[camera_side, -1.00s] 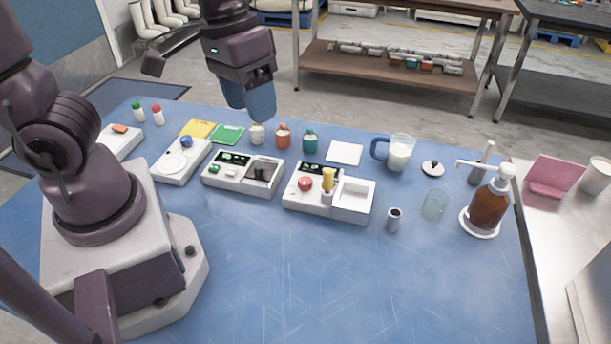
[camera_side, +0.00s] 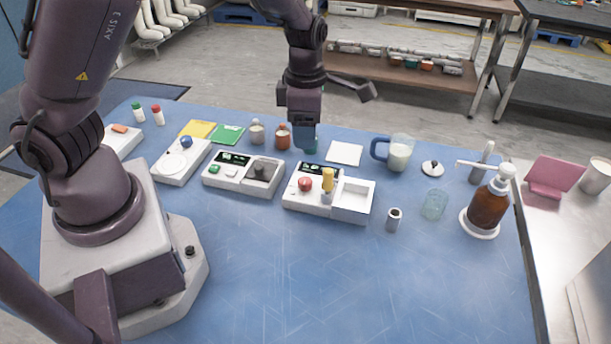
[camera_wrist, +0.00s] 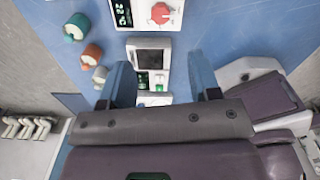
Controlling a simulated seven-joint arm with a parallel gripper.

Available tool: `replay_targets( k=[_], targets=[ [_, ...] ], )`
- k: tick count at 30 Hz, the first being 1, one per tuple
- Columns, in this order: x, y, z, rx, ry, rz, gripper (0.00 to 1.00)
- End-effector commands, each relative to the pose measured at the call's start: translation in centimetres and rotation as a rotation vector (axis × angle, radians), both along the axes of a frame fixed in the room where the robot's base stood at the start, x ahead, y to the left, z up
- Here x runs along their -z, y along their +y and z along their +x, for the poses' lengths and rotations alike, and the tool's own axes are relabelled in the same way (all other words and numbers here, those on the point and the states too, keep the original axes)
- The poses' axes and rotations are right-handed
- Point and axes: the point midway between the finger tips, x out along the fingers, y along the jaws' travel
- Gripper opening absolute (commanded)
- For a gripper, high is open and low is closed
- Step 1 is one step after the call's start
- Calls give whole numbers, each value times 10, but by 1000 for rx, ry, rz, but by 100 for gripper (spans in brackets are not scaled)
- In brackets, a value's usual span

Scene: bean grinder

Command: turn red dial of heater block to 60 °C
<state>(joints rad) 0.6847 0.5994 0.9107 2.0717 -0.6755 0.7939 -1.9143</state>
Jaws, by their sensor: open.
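The white heater block (camera_side: 310,207) stands mid-table in the side view, with its red dial (camera_side: 305,184) at the left of its top face. In the wrist view the red dial (camera_wrist: 161,12) is at the top edge, beside a dark display (camera_wrist: 122,14) that reads 22 °C. My gripper (camera_side: 307,142) is above the table behind the heater block, pointing down and apart from the dial. In the wrist view my gripper (camera_wrist: 163,72) has its two blue fingers wide apart, with nothing held between them. The dial's pointer mark is too small to read.
A second white device (camera_side: 243,185) with a display and green button stands left of the heater block. A yellow-topped item (camera_side: 327,180) rises close right of the dial. An orange-red bottle (camera_side: 283,137) stands near my gripper. The front of the table (camera_side: 290,285) is clear.

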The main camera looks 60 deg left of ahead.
Motion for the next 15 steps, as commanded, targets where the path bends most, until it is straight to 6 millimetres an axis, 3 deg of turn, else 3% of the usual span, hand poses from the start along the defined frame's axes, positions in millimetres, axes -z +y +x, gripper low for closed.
replay_targets(
  k=[15],
  targets=[
    [98, 1, -2, 2, 6, 2, 57]
  ],
)
